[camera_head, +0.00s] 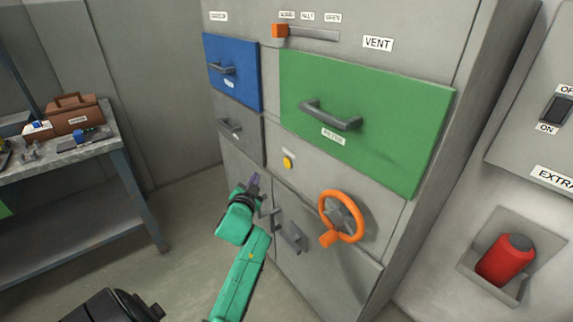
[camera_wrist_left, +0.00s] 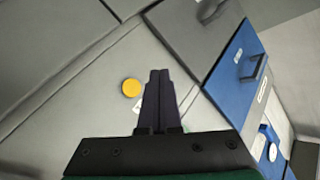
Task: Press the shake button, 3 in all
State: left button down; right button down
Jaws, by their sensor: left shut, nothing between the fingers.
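A round yellow button (camera_head: 288,162) sits on the grey cabinet front, below the green drawer and to the right of the small grey drawer. A small label above it is too small to read. The button also shows in the left wrist view (camera_wrist_left: 131,88), just left of the fingers, with a pale label beside it. My left gripper (camera_head: 254,180) is shut and empty, left of and a little below the button in the head view. I see a gap between fingertips and button in both views. My right gripper is not in view.
The grey cabinet has a blue drawer (camera_head: 232,72), a green drawer (camera_head: 375,115), an orange handwheel (camera_head: 342,217) and protruding grey handles (camera_head: 289,238) near my left gripper. An orange-knobbed slider (camera_head: 281,31) is above.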

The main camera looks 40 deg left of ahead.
aim_at(287, 163)
pick_arm(q)
jog(key=shift+w, duration=0.1)
jog(key=w+d+b, duration=0.2)
jog(key=w+b, duration=0.3)
jog(key=w, duration=0.3)
jog(key=shift+w+d, duration=0.15)
jog(key=shift+d, duration=0.2)
dwell(1.7)
jog(key=shift+w+d+b, duration=0.1)
jog(key=shift+w+b, duration=0.25)
jog(key=shift+w, duration=0.05)
